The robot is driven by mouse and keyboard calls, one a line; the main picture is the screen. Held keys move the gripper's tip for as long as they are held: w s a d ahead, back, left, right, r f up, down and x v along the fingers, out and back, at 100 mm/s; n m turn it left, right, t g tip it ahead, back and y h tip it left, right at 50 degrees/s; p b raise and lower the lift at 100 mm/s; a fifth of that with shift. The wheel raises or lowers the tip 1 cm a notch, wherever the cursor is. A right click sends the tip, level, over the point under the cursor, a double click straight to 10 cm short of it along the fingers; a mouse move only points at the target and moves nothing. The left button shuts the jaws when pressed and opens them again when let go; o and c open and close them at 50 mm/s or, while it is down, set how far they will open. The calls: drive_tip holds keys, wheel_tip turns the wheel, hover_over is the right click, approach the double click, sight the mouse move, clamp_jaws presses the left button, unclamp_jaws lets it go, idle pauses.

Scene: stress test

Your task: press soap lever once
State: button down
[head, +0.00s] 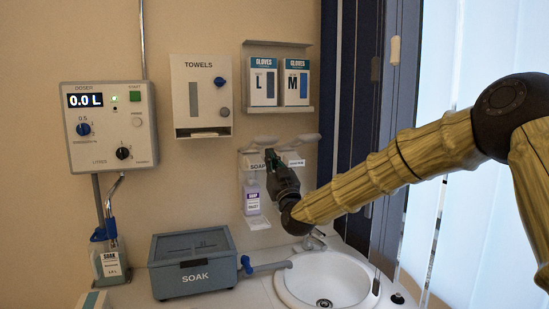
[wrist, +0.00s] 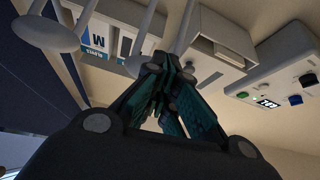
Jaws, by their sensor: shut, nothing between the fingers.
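My gripper (head: 271,157) is shut and empty, in front of the dispenser just below the soap lever's paddle in the picture. It also shows in the wrist view (wrist: 160,64). Contact with the lever cannot be told.
The towel box (head: 201,96) and glove boxes (head: 279,82) are above. A doser panel (head: 108,125) reading 0.0 L is at left. A SOAK tub (head: 193,264) and a white basin (head: 328,280) are below. A dark blind and window lie right.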

wheel_tip(320, 180, up, 5)
drive_tip(key=s, duration=0.2)
drive_tip(key=f+b+v, duration=0.1)
drive_tip(key=b+v, duration=0.2)
drive_tip(key=v, duration=0.7)
drive_tip(key=shift+w, duration=0.35)
